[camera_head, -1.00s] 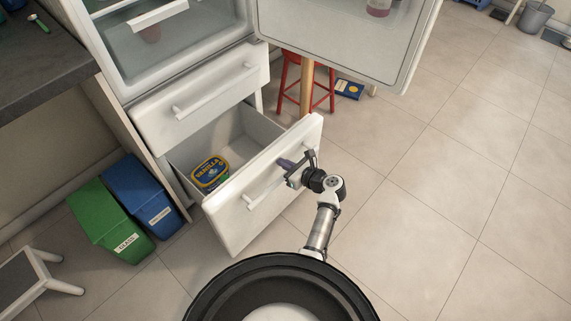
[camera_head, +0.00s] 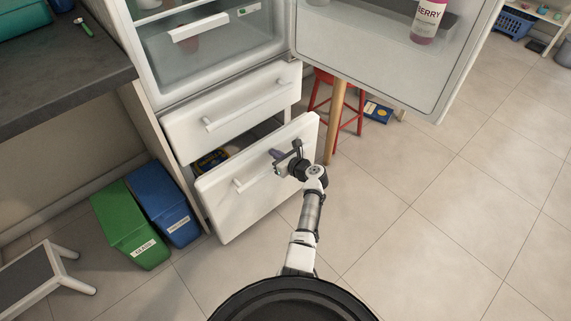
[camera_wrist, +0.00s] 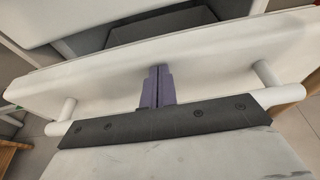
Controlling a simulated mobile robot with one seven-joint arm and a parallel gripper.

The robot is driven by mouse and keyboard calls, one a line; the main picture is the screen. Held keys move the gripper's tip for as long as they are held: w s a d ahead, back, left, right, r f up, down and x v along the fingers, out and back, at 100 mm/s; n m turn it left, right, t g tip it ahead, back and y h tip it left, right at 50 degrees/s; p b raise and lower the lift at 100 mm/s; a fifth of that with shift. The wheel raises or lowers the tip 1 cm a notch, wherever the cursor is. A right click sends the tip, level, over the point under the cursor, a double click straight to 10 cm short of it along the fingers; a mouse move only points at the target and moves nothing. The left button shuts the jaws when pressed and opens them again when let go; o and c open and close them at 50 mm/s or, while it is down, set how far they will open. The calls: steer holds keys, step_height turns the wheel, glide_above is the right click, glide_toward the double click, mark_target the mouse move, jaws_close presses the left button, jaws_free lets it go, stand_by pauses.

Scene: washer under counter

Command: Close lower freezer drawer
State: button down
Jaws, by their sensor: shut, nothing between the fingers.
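The lower freezer drawer (camera_head: 240,205) is white with a bar handle and stands partly out, with a narrow gap behind its front. A blue and yellow tub (camera_head: 209,161) shows partly inside it; the front hides the rest. My gripper (camera_head: 277,154) is at the drawer front, by the upper right part near the handle's end. In the wrist view my gripper (camera_wrist: 158,88) has its purple fingers together, pointing at the white drawer front (camera_wrist: 210,68). The fingers look to be against or very close to the front. The handle (camera_wrist: 66,112) shows on both sides of my gripper's dark body.
The upper drawer (camera_head: 232,110) looks shut. The fridge door (camera_head: 390,60) hangs open at the right, above a red stool (camera_head: 350,112). Green (camera_head: 130,225) and blue (camera_head: 165,203) bins stand at the left.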

steer(key=w+a+b, duration=0.4)
steer(key=w+a, duration=0.4)
steer(key=shift+w+r+b, duration=0.15)
steer(key=shift+r+b, duration=0.1)
steer(key=shift+b, duration=0.1)
steer(key=shift+a+r, duration=0.15)
steer(key=p+v, duration=0.1)
steer(key=v, duration=0.3)
steer(key=p+v, duration=0.1)
steer(key=v, duration=0.4)
steer(key=p+v, duration=0.2)
steer(key=v, duration=0.3)
steer(key=shift+f, duration=0.35)
steer(key=shift+d, duration=0.2)
